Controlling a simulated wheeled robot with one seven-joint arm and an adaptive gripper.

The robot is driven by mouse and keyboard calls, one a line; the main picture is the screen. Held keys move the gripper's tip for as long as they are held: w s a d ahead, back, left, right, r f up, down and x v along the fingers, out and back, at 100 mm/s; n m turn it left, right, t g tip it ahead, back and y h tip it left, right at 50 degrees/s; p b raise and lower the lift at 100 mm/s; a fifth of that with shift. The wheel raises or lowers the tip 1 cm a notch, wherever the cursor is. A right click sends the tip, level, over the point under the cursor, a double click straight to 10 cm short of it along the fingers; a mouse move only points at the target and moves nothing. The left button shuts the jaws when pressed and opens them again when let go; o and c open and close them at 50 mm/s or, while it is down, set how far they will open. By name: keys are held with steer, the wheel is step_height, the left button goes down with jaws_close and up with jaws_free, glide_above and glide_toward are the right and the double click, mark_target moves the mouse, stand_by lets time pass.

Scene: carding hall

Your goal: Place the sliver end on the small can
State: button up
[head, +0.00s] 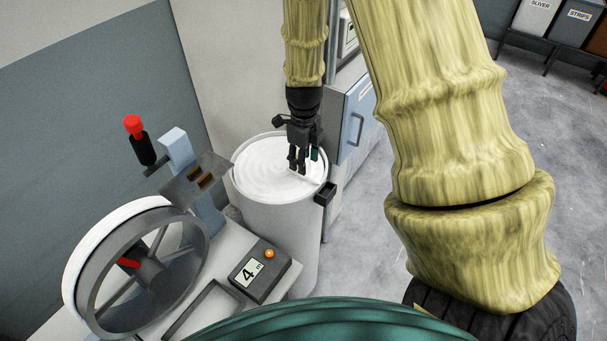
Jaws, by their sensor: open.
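A tall white can (280,230) stands near the middle of the head view, with coiled white sliver (265,178) filling its top. My gripper (302,168) is over the right part of the can's top, pointing down, with its fingers apart. I cannot tell whether the fingertips touch the sliver. A thin pale strand, perhaps the sliver end (313,178), lies near the fingertips toward the can's right rim. A small black bracket (325,194) sits on the can's right rim.
A cabinet with a blue door (357,115) stands behind the can. Bins labelled SLIVER (537,18) and STRIPS (577,22) are far right. Floor between is clear.

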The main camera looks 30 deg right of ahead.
steer(key=shift+s+f+p, duration=0.1)
steer(key=shift+f+p, duration=0.5)
steer(key=shift+f, duration=0.05)
steer(key=shift+f+p, duration=0.7)
steer(key=shift+f, duration=1.25)
jaws_close()
steer(key=shift+r, duration=0.1)
